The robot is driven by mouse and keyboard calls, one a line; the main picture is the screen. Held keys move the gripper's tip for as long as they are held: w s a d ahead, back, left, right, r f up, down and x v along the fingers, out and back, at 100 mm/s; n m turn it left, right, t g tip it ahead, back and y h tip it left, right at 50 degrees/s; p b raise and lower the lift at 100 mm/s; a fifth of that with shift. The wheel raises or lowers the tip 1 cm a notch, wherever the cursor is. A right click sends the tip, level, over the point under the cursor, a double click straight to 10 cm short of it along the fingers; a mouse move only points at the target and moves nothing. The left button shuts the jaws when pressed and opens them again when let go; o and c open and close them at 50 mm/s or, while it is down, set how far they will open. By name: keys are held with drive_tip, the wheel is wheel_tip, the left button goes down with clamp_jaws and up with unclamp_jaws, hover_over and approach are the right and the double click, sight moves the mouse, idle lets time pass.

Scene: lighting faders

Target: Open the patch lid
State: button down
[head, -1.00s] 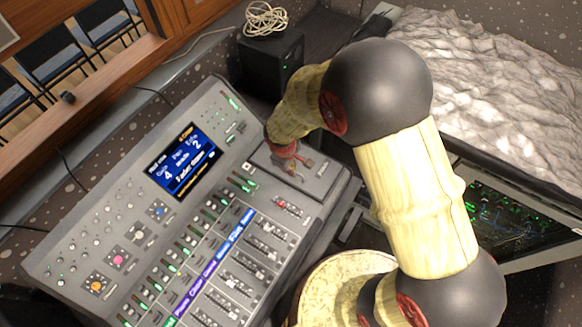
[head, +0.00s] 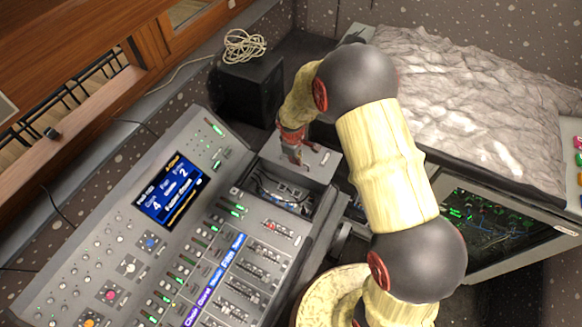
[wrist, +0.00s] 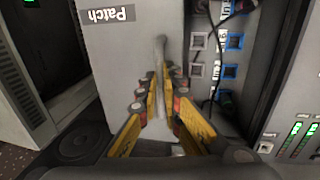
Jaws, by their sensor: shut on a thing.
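The grey patch lid (head: 323,161) is at the back right of the lighting console in the head view. In the wrist view the lid (wrist: 135,55) carries a "Patch" label. My gripper (head: 293,158) is over the lid, its fingers closed around a light grey upright handle (wrist: 161,50). The gripper also shows in the wrist view (wrist: 161,82). In front of the lid, an uncovered bay (head: 285,191) shows sockets and cables. Blue and grey sockets (wrist: 197,71) lie along the lid's right edge in the wrist view. My fingers hide the handle's lower part.
The console's screen (head: 168,190) and fader rows (head: 255,265) lie left of and in front of the bay. A black box (head: 250,88) with a coiled cable (head: 244,45) stands behind. A crumpled grey cover (head: 480,100) lies at the right.

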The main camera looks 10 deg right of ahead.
drive_tip(key=shift+w+d, duration=0.25)
drive_tip(key=shift+w, duration=0.1)
drive_tip(key=c, duration=2)
unclamp_jaws()
drive_tip(key=shift+o, duration=0.2)
wheel_tip(320, 180, up, 12)
drive_tip(key=s+a, duration=0.1)
drive_tip(key=s, duration=0.1)
drive_tip(key=shift+a, duration=0.25)
drive_tip(key=shift+f, duration=0.2)
